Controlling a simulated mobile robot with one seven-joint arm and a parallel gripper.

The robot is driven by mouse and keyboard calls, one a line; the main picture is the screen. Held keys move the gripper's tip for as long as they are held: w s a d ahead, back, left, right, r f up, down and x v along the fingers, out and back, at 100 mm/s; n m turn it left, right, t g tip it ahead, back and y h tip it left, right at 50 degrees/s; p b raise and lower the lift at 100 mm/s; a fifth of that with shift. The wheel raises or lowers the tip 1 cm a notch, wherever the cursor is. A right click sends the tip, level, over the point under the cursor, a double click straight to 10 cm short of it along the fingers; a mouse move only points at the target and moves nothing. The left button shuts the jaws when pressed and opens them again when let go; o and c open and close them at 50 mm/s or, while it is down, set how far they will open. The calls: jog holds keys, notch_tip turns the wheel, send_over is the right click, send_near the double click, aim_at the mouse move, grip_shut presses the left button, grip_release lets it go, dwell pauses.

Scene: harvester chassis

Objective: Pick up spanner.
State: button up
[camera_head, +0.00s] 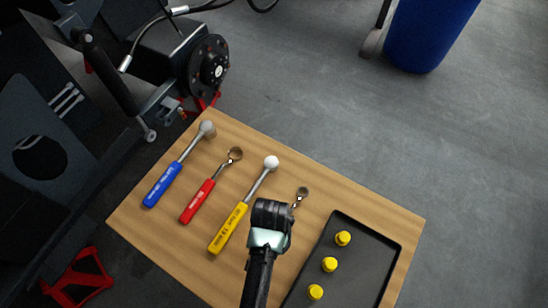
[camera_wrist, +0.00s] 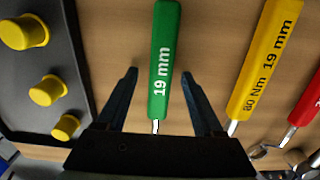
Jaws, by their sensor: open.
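A green-handled spanner marked "19 mm" (camera_wrist: 163,60) lies on the wooden table. In the head view only its ring end (camera_head: 303,191) and a bit of shank show; my gripper hides the handle. My gripper (camera_head: 271,212) is open above it. In the wrist view the green handle lies between my two spread fingers (camera_wrist: 158,76), with a gap on each side. A red-handled spanner (camera_head: 198,201) with a ring end lies further left on the table in the head view.
A yellow tool marked "80 Nm 19 mm" (camera_head: 229,228) lies left of my gripper, a blue-handled tool (camera_head: 163,185) further left. A black tray (camera_head: 378,246) with three yellow caps is at right. Machinery with a black hub (camera_head: 209,68) stands behind the table.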

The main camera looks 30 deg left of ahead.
grip_shut()
dwell(0.3)
dwell(1.1)
